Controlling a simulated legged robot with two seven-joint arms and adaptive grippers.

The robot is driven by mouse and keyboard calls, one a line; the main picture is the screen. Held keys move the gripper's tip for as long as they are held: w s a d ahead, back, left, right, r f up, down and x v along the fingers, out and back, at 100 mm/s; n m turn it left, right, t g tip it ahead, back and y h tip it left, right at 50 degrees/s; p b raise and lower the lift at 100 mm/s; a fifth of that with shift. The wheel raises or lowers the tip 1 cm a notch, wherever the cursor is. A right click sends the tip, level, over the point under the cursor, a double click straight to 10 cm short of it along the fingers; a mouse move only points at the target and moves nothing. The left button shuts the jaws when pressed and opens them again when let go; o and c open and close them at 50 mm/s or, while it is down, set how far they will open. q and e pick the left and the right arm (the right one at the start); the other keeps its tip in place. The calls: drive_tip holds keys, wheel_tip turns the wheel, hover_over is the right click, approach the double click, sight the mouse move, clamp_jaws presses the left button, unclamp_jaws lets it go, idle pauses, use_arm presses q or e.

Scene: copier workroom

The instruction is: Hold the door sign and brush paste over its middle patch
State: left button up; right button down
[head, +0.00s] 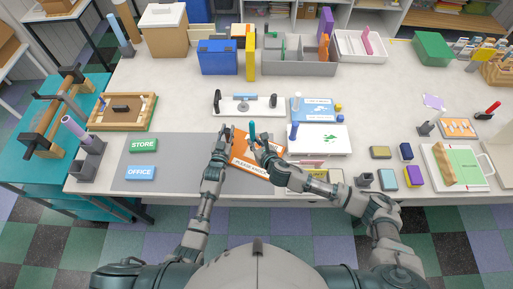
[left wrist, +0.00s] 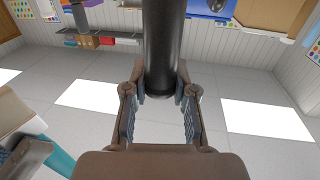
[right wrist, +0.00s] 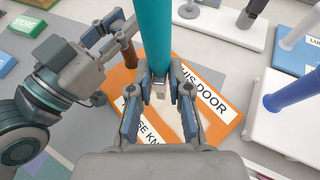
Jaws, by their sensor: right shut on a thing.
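The orange door sign (head: 240,151) with white lettered strips lies near the front of the table, partly hidden by both arms. My right gripper (head: 257,145) is shut on a teal-handled brush (right wrist: 153,30). The brush tip points down over the sign's middle; I cannot tell whether it touches. My left gripper (head: 225,131) is at the sign's upper left edge. Its fingers are apart in the left wrist view, with a dark cylinder (left wrist: 164,50) between them. No paste is distinguishable on the sign.
A grey mat (head: 180,176) with green STORE (head: 144,145) and blue OFFICE (head: 140,173) signs lies left. A white board (head: 320,139) with a blue-handled item is close on the right. A long white base (head: 250,104) stands behind.

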use_arm(q)
drive_tip(key=o, duration=0.5)
drive_tip(key=shift+c, duration=0.2)
drive_tip(key=s+a, duration=0.2)
drive_tip(key=s, duration=0.9)
drive_tip(key=shift+s, duration=0.4)
